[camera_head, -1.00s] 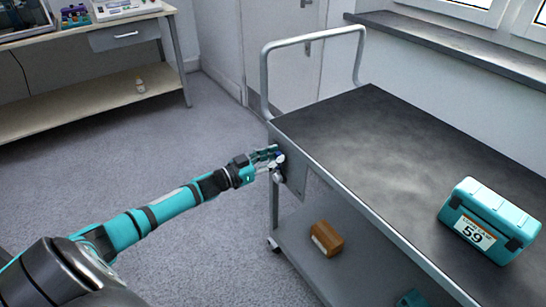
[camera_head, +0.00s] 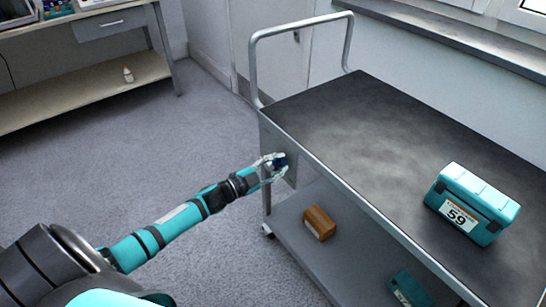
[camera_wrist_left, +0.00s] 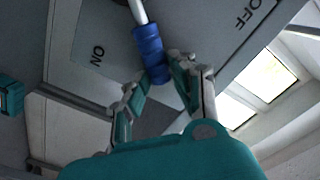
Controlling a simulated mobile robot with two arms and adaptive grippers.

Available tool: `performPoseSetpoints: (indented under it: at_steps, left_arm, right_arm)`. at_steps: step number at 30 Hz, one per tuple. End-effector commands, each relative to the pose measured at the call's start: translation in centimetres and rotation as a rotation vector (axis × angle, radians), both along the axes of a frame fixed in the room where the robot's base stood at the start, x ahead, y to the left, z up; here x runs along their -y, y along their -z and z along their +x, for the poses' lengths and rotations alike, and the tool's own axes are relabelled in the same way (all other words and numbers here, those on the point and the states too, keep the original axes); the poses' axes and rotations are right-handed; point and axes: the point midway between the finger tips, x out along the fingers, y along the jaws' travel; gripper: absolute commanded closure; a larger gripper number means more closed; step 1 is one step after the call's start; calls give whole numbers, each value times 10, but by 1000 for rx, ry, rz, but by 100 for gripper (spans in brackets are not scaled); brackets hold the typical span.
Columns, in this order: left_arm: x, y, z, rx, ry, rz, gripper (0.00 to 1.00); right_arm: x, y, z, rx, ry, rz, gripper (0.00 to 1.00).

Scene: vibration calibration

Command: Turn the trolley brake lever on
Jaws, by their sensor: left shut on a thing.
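The lever's blue grip (camera_wrist_left: 150,52) sits on a pale rod (camera_wrist_left: 139,10) in the left wrist view. It lies between the ON label (camera_wrist_left: 97,55) at the left and the OFF label (camera_wrist_left: 243,18) at the right. My left gripper (camera_head: 272,166) is at this panel, its fingers (camera_wrist_left: 162,85) shut on the lower end of the blue grip. The fingers partly hide the lever in the head view. My right gripper is not in view.
A teal case marked 59 (camera_head: 470,207) stands on the trolley top. A brown block (camera_head: 319,223) and a teal case (camera_head: 410,289) are on the lower shelf. A bench (camera_head: 80,98) stands at the far left. The floor between is clear.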

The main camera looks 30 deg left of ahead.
Motion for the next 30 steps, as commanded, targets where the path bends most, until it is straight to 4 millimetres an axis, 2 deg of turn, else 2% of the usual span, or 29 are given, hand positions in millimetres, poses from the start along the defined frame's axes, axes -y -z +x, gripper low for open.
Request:
performPoseSetpoints:
  at_steps: [6, 15, 30]
  left_arm:
    - [11, 14, -5, 58, 1, 141, 100]
    - [17, 23, -7, 108, 2, 258, 100]
    - [19, 25, -8, 120, 3, 293, 100]
  right_arm:
    - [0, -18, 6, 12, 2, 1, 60]
    - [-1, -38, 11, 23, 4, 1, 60]
    - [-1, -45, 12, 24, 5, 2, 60]
